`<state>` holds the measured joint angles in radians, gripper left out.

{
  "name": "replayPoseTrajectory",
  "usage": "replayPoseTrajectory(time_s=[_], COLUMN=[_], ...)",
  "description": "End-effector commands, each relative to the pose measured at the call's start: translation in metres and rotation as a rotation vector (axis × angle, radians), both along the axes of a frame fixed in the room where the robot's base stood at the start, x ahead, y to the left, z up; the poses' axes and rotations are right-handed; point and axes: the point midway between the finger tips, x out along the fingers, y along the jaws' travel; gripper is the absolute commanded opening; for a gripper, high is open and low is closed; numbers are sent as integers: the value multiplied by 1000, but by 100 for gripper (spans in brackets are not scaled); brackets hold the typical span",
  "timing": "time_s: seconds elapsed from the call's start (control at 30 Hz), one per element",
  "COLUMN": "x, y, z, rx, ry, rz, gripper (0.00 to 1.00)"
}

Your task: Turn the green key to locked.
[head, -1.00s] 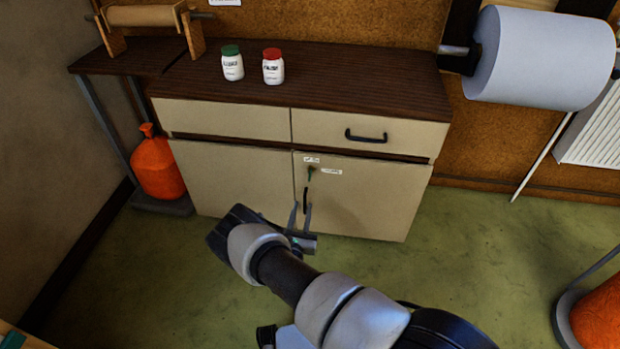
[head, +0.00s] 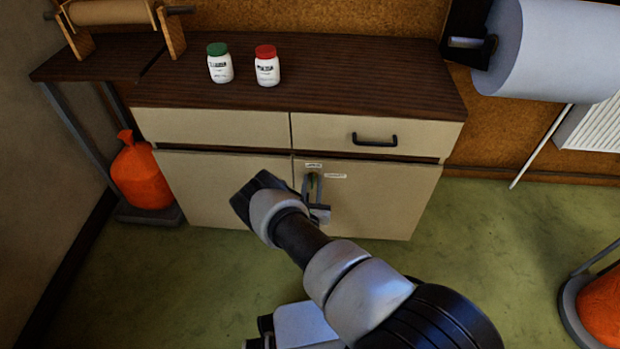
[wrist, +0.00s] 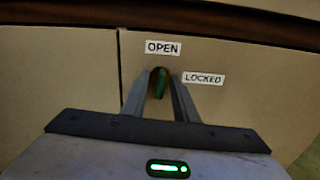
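The green key (wrist: 161,83) is in the cabinet's right door, standing about upright below the "OPEN" label (wrist: 163,48). The "LOCKED" label (wrist: 203,79) is to its right. My gripper (wrist: 162,80) is at the door with one finger on each side of the key. The fingers stand apart, and I see no clear contact with the key.
The cabinet (head: 385,200) has a dark wooden top carrying a green-lidded jar (head: 220,64) and a red-lidded jar (head: 267,67). A drawer handle (head: 375,139) juts out above the right door. An orange bag (head: 139,178) stands at left.

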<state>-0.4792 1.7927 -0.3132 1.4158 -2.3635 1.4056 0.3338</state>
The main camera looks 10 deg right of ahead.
Motion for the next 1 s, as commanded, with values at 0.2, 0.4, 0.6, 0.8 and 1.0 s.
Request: replayPoseTrajectory(time_s=[0.2, 0.4, 0.6, 0.8, 1.0], x=[0, 0, 0, 0, 1], y=[-2, -2, -2, -2, -1], z=[0, 0, 0, 0, 1], rx=[0, 0, 0, 14, 80], ry=[0, 0, 0, -4, -23], rz=[1, 1, 1, 1, 2], gripper=[27, 16, 0, 0, 0])
